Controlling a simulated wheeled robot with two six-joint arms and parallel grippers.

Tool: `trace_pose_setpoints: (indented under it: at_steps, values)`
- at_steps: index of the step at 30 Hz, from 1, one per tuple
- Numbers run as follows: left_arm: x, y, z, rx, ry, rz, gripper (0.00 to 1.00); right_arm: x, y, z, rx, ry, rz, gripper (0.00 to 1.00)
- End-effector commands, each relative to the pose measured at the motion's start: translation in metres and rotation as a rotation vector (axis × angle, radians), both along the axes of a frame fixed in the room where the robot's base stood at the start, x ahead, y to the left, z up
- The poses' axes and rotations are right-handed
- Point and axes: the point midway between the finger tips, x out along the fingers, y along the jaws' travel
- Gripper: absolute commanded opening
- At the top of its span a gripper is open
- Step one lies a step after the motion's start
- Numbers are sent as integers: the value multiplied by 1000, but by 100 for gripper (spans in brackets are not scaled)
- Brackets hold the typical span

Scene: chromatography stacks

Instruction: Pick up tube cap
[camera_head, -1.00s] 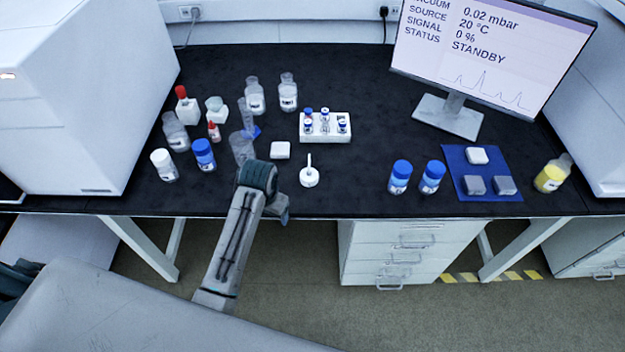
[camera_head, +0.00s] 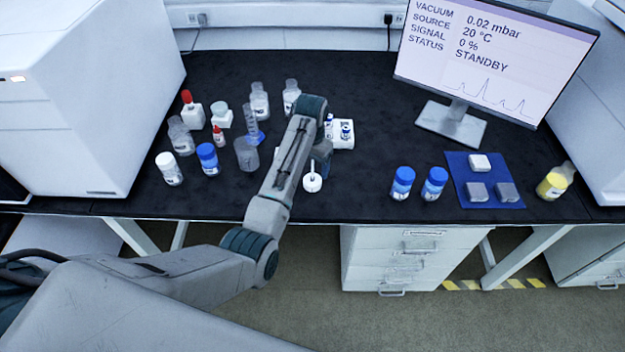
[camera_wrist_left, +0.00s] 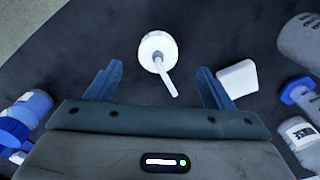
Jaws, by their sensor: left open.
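The tube cap, a white round cap with a thin white stem (camera_head: 312,182), sits on the black bench near its front edge. In the left wrist view the cap (camera_wrist_left: 158,48) lies just beyond the fingertips, its stem slanting into the gap between them. My left gripper (camera_head: 322,158) is partly hidden behind its own arm in the head view. In the wrist view its two blue fingers (camera_wrist_left: 160,82) are spread, with nothing gripped. My right gripper is not in view.
A white block (camera_wrist_left: 238,78) lies close beside the right finger. Blue-capped vials in a white rack (camera_head: 343,137) stand behind the gripper. Clear cylinders (camera_head: 247,154) and bottles stand left. Blue-capped bottles (camera_head: 402,183) stand right, with bare bench between them and the cap.

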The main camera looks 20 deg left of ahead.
Motion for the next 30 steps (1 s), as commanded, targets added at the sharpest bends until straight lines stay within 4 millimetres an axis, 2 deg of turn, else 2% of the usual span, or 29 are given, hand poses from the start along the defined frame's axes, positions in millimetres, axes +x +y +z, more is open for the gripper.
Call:
trace_pose_setpoints:
  at_steps: [8, 18, 26, 30]
  values:
    - [1, -1, -21, 0, 1, 1, 75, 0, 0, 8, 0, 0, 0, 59]
    - [4, -4, -64, 0, 0, 1, 75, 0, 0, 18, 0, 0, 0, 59]
    - [4, -4, -67, 0, -2, 1, 75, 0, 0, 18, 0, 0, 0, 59]
    - [4, -4, -67, 0, -2, 1, 47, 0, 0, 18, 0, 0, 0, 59]
